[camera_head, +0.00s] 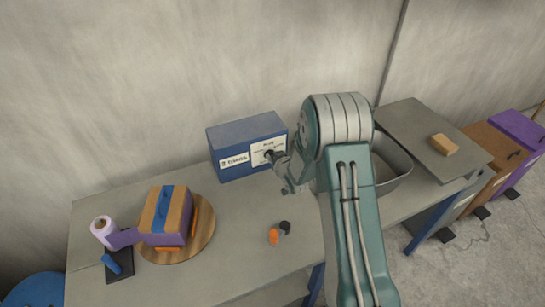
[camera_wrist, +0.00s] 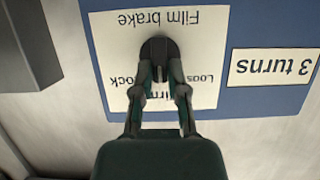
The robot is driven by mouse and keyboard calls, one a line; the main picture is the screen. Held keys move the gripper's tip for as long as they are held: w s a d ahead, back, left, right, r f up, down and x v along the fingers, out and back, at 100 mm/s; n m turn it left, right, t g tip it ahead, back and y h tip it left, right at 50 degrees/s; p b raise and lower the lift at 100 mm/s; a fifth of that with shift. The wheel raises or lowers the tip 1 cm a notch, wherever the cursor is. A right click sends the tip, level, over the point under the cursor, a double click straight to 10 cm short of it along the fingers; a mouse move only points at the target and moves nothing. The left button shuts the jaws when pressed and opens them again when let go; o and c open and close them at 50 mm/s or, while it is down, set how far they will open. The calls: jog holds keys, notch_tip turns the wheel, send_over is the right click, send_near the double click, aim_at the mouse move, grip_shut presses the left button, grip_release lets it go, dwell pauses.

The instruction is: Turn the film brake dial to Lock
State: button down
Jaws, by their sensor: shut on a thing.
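The film brake dial (camera_wrist: 158,48) is a dark round knob on a white label plate (camera_wrist: 105,45) headed "Film brake", upside down in the wrist view. The plate sits on the front of a blue box (camera_head: 225,145), where it also shows in the head view (camera_head: 259,148). My gripper (camera_wrist: 160,74) is shut on the dial, a finger on each side. In the wrist view "Lock" is partly covered left of the fingers, "Loose" is partly covered on the right, and "Firm" lies behind them. I cannot tell where the dial points. My gripper also shows at the box (camera_head: 277,160).
A "3 turns" label (camera_wrist: 274,67) is beside the plate. On the table (camera_head: 235,210) are a turntable (camera_head: 207,227) with a wrapped box (camera_head: 165,216), a film roll (camera_head: 104,229) and a small orange and black item (camera_head: 274,237). A grey bin (camera_head: 398,165) is right of my arm.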

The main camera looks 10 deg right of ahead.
jog(key=m+y, duration=0.2)
jog(key=m, duration=0.1)
jog(key=shift+w+d+f, duration=0.1)
jog(key=shift+d, duration=0.25)
jog(key=m, duration=0.1)
jog(key=m+y, duration=0.2)
jog(key=shift+d+f+m, duration=0.2)
jog(key=shift+d+m, duration=0.05)
jog(key=shift+m, duration=0.15)
jog(key=shift+y, duration=0.4)
jog(key=c, duration=0.7)
grip_release()
jog(key=shift+w, duration=0.1)
jog(key=shift+o, duration=0.2)
